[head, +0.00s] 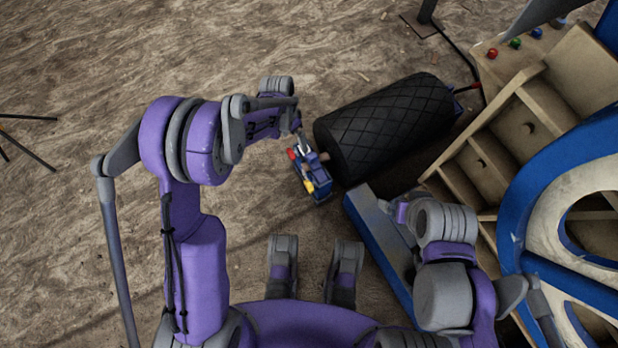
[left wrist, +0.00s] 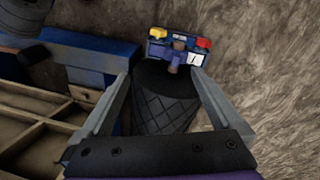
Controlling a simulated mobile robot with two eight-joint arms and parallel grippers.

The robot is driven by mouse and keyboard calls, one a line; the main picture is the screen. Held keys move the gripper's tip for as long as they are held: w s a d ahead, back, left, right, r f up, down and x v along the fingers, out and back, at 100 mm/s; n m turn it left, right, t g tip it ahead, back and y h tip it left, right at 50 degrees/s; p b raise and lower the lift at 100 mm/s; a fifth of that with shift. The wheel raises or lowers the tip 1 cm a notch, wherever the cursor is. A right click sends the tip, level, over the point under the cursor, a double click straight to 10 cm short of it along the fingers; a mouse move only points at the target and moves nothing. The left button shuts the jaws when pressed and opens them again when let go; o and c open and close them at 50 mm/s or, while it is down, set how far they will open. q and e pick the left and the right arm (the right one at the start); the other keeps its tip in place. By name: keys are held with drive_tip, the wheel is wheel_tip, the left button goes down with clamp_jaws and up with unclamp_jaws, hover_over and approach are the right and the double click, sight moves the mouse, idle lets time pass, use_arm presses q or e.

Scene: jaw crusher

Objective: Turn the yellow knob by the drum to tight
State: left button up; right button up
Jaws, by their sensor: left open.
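The yellow knob (head: 309,187) sits on a small blue unit (head: 318,178) at the near left end of the black ribbed drum (head: 390,125). A red knob (head: 292,154) is on the same unit. In the left wrist view the yellow knob (left wrist: 157,32) is left of the red knob (left wrist: 204,42), beyond the fingertips. My left gripper (head: 300,138) is beside the unit, close to the red knob's side. In the left wrist view my left gripper (left wrist: 161,76) is open, with nothing held and the drum seen between its fingers.
A wooden frame with compartments (head: 515,125) and a blue wheel (head: 530,190) stand to the right. A blue beam (head: 378,245) lies below the drum. Red, green and blue buttons (head: 515,43) are at the top right. Sandy ground to the left is mostly clear.

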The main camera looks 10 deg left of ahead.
sight(310, 186)
use_arm(q)
drive_tip(key=s+d+f+m+b, duration=0.1)
drive_tip(key=f+b, duration=0.1)
drive_tip(key=f, duration=0.9)
drive_tip(key=d+f+m+g+b, duration=0.1)
drive_tip(key=d+f+b, duration=0.1)
drive_tip(key=f, duration=1)
drive_tip(key=s+d+f+m+g+b, duration=0.1)
drive_tip(key=f+b, duration=0.3)
drive_tip(key=f, duration=0.8)
drive_tip(key=shift+s+d+h, duration=0.3)
drive_tip(key=shift+d, duration=0.15)
use_arm(e)
wheel_tip(310, 186, down, 9)
drive_tip(key=w, duration=0.1)
drive_tip(key=shift+w+f, duration=0.15)
drive_tip(key=shift+f, duration=0.05)
use_arm(q)
drive_tip(key=c, duration=1.4)
use_arm(e)
drive_tip(key=shift+r, duration=0.15)
use_arm(q)
drive_tip(key=shift+s+d+t+y+p, duration=0.1)
drive_tip(key=shift+t+y+p, duration=0.3)
drive_tip(key=shift+t+y, duration=1.5)
drive_tip(key=shift+t, duration=0.7)
